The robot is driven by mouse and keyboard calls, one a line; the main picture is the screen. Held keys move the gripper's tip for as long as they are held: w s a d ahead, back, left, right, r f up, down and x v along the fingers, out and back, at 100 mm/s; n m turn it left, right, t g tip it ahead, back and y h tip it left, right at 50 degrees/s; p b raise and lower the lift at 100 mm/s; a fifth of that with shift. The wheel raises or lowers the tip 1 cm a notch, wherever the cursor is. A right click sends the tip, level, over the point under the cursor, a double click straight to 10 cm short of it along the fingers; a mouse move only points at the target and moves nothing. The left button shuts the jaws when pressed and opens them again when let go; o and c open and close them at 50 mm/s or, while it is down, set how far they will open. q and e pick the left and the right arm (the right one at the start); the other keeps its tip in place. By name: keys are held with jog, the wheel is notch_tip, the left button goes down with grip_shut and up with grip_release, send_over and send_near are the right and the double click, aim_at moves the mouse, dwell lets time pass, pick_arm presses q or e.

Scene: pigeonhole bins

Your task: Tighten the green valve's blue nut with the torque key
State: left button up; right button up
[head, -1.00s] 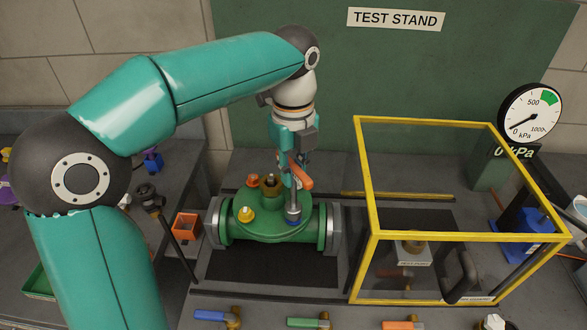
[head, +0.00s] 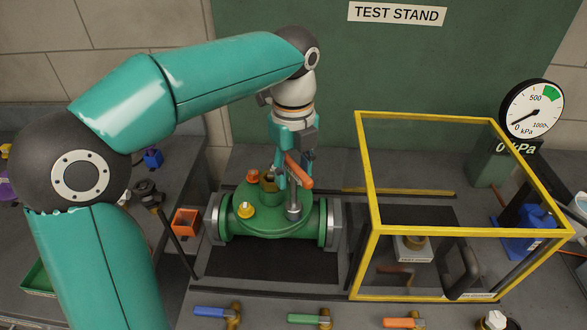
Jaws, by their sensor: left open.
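The green valve (head: 268,224) lies across the middle of the bench, with grey flanges at both ends. An orange nut (head: 254,177) and a yellow nut (head: 246,210) show on its round top. The torque key (head: 298,172) has an orange handle and a grey shaft and socket that stand on the right side of the valve top. No blue nut shows; the socket may hide it. My left gripper (head: 291,172) is open, pointing down with its fingers around or beside the key's handle; I cannot tell which. My right gripper is out of view.
A yellow-framed clear guard box (head: 369,238) stands right of the valve. A pressure gauge (head: 531,110) reads near zero at the back right. An orange bin (head: 186,223) is at the left. Blue, green and orange lever handles line the front.

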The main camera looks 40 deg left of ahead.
pick_arm(q)
notch_tip(320, 180, up, 3)
jog(key=p, duration=0.2)
jog(key=shift+f+p, duration=0.2)
jog(key=shift+p, duration=0.1)
jog(key=shift+f, duration=0.1)
jog(key=shift+n, duration=0.3)
jog(key=shift+f+b, duration=0.8)
jog(key=shift+f, duration=0.45)
